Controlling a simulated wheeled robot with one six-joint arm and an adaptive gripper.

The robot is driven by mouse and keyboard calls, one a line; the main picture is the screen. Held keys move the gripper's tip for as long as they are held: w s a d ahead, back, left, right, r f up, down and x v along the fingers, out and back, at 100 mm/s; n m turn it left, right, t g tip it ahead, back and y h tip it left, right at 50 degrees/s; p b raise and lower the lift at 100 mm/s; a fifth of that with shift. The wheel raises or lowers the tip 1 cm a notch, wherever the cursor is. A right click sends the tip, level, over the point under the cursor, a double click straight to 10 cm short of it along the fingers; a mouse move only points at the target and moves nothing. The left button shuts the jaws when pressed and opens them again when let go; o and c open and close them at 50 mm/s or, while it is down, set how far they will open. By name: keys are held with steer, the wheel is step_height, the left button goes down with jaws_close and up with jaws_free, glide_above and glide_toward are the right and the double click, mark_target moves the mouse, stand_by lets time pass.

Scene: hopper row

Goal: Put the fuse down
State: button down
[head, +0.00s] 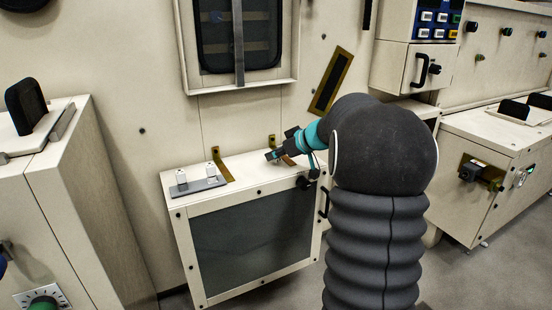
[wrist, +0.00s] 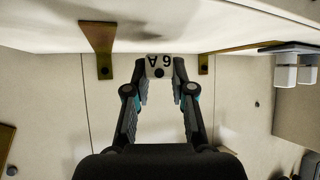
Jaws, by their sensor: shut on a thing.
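My gripper (wrist: 160,75) is shut on a small white fuse (wrist: 159,67). The fuse is marked "6 A", which reads upside down in the wrist view, and it sits between the two fingertips. In the head view my gripper (head: 274,155) is just over the pale top of a low cabinet (head: 245,168), right of its middle. The fuse cannot be made out there. Whether the fuse touches the cabinet top is not clear.
Two white fuses (head: 195,175) stand on a grey holder (head: 199,187) at the cabinet top's left end. They also show in the wrist view (wrist: 296,75). Brass brackets (head: 222,165) join cabinet and wall. The top between the holder and my gripper is mostly clear.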

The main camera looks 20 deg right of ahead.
steer(key=shift+f, duration=0.6)
steer(key=shift+f+b, duration=0.35)
steer(key=shift+b, duration=0.25)
steer(key=c, duration=1)
jaws_free()
steer(key=shift+r, duration=0.15)
